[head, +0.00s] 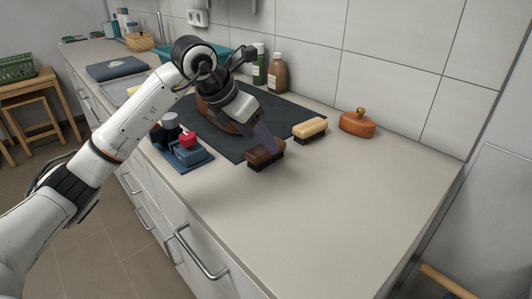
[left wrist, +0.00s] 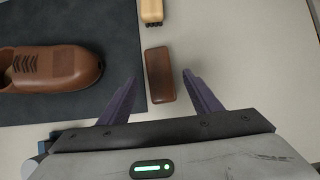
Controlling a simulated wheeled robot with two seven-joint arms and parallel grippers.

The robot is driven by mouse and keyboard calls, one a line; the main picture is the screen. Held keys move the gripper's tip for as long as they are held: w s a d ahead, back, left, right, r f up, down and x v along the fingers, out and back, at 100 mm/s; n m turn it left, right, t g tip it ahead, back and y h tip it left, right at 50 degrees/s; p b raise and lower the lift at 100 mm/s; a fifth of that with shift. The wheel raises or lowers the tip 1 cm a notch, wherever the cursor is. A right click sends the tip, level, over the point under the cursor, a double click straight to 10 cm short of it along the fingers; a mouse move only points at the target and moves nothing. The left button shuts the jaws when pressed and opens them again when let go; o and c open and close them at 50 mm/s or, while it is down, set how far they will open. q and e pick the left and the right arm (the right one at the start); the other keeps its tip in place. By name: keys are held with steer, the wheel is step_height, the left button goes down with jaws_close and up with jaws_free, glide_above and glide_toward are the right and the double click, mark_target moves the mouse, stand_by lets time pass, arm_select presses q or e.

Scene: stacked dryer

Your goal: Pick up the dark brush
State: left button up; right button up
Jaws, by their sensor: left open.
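The dark brush (head: 264,153) has a brown wooden back and dark bristles. It lies on the counter at the near right edge of the dark mat. In the left wrist view the dark brush (left wrist: 160,75) lies ahead, between the lines of the fingers. My left gripper (head: 262,140) is above the brush, pointing down at it. In the left wrist view the left gripper (left wrist: 160,90) is open, its purple fingers on either side of the brush's near end, with nothing gripped. My right gripper is not in view.
A light brush (head: 310,129) lies beyond the dark brush. A brown shoe (left wrist: 50,70) rests on the dark mat (head: 290,115). A blue tray (head: 188,160) with small containers is at left. The near right counter is clear.

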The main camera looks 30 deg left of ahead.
mark_target(263, 148)
arm_select(q)
steer(key=x, duration=0.3)
steer(key=shift+w+f, duration=0.1)
steer(key=shift+f, duration=0.1)
steer(key=shift+c, duration=0.2)
steer(key=c, duration=1.1)
steer(key=shift+r, duration=0.1)
steer(key=shift+c, duration=0.2)
step_height(263, 148, up, 10)
